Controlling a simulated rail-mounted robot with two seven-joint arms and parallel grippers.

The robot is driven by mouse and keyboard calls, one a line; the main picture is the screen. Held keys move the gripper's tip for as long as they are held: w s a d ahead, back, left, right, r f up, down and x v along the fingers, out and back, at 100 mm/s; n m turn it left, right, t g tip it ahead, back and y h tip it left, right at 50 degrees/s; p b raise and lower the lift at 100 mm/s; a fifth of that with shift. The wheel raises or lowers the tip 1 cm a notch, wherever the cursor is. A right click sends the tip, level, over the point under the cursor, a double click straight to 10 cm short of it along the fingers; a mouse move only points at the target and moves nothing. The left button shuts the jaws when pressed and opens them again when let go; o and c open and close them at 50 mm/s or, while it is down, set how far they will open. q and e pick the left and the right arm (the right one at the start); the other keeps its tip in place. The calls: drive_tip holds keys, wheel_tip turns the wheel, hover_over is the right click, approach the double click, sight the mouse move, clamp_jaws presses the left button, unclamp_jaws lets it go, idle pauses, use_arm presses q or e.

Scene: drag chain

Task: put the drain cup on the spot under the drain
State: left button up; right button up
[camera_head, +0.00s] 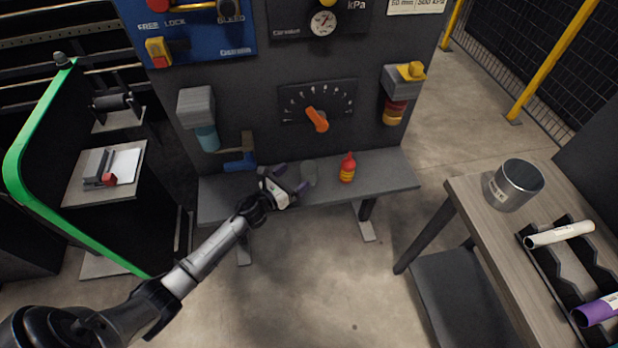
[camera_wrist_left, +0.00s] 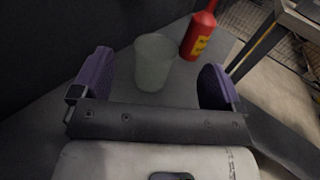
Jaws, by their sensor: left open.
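A small grey translucent cup (camera_head: 309,172), which looks like the drain cup, stands upright on the narrow shelf (camera_head: 385,178) below the dark panel. It also shows in the left wrist view (camera_wrist_left: 154,62), ahead of and between the two purple finger pads. My left gripper (camera_head: 291,178) is open and empty just left of the cup. A grey box with a teal bowl (camera_head: 207,138) hangs on the panel's left side, above the shelf's left part; I cannot tell if it is the drain. No marked spot is clear to see. My right gripper is out of view.
A red bottle (camera_head: 347,168) stands on the shelf just right of the cup and shows in the left wrist view (camera_wrist_left: 199,32). A blue-handled tool (camera_head: 240,160) is at the shelf's left. A metal can (camera_head: 515,185) stands on the right table (camera_head: 475,200).

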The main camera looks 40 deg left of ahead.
sight(304, 176)
use_arm(q)
wheel_tip(304, 176, down, 4)
drive_tip(key=shift+r+b, duration=0.25)
drive_tip(key=shift+b, duration=0.3)
drive_tip(key=shift+w+d+f, duration=0.1)
drive_tip(key=shift+f, duration=0.2)
drive_tip(key=shift+w+r, duration=0.1)
drive_tip(key=shift+w, duration=0.7)
drive_tip(key=w, duration=0.2)
drive_tip(key=w+b, duration=0.1)
drive_tip(key=w, duration=0.2)
drive_tip(key=shift+w+d+b, duration=0.3)
drive_tip(key=shift+w+b, duration=0.05)
